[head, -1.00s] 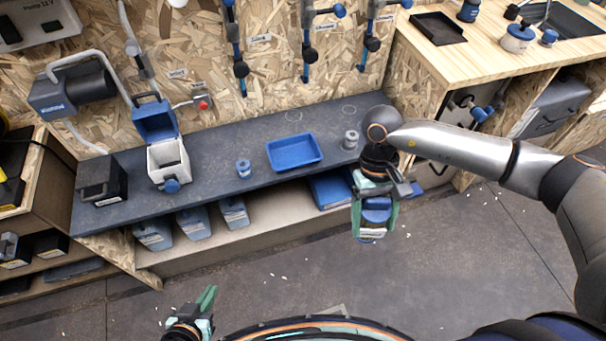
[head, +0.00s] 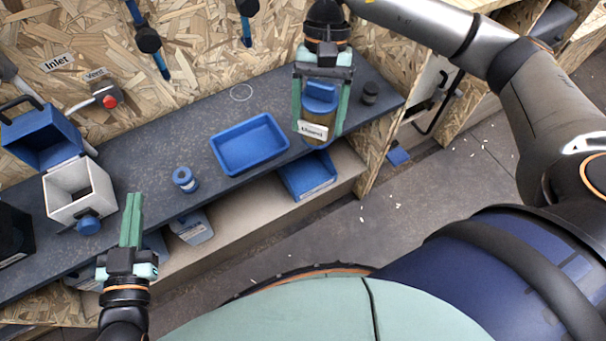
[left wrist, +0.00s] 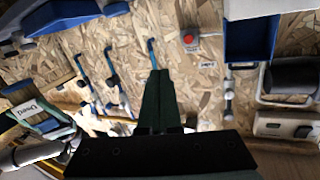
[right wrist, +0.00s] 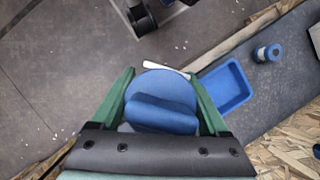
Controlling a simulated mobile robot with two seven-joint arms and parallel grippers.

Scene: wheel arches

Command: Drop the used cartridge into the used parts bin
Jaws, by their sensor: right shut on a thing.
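My right gripper (head: 320,120) is shut on the used cartridge (head: 318,110), which has a blue cap, a brownish body and a white label too small to read surely. It is held roughly upright over the bench's front edge, right of a blue tray. The cap fills the space between the fingers (right wrist: 162,105) in the right wrist view. An open blue bin (head: 308,176) sits on the shelf below, beneath and left of the cartridge; I see no label marking it as the used parts bin. My left gripper (head: 132,220) is shut and empty at the lower left.
The blue tray (head: 250,146) on the dark bench is empty. A blue-capped small part (head: 185,179) stands left of it, a dark round part (head: 369,93) at the right end. An open white housing (head: 80,196) with raised blue lid is at left.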

